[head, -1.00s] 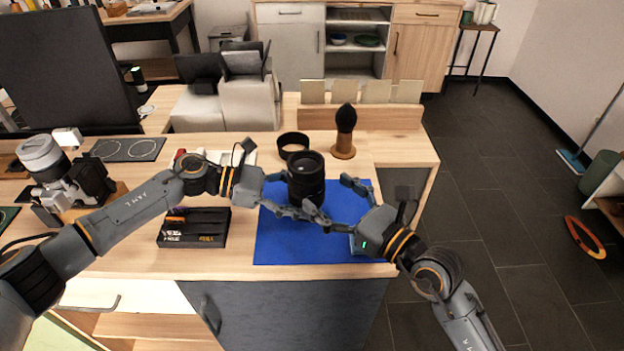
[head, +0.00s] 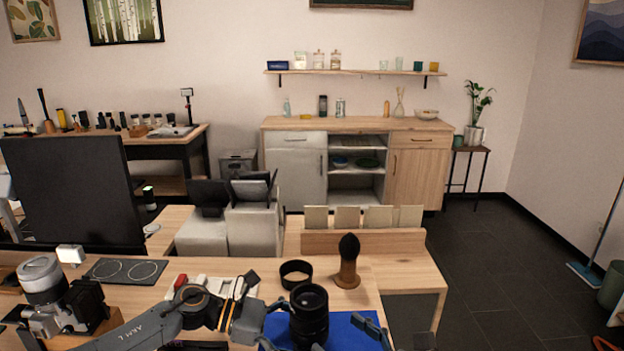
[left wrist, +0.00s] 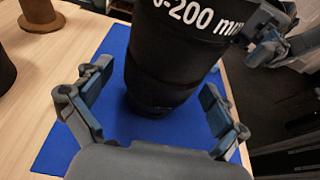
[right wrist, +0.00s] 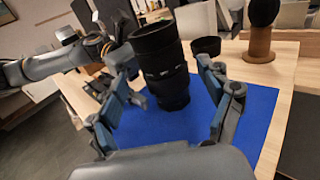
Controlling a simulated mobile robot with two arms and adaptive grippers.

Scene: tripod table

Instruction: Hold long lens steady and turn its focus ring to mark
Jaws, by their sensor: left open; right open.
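No focus mark can be made out.
A black ring (head: 296,273) and a brush on a wooden stand (head: 347,270) are behind the lens. A camera (head: 60,300) is at the left, near a dark monitor (head: 72,190).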

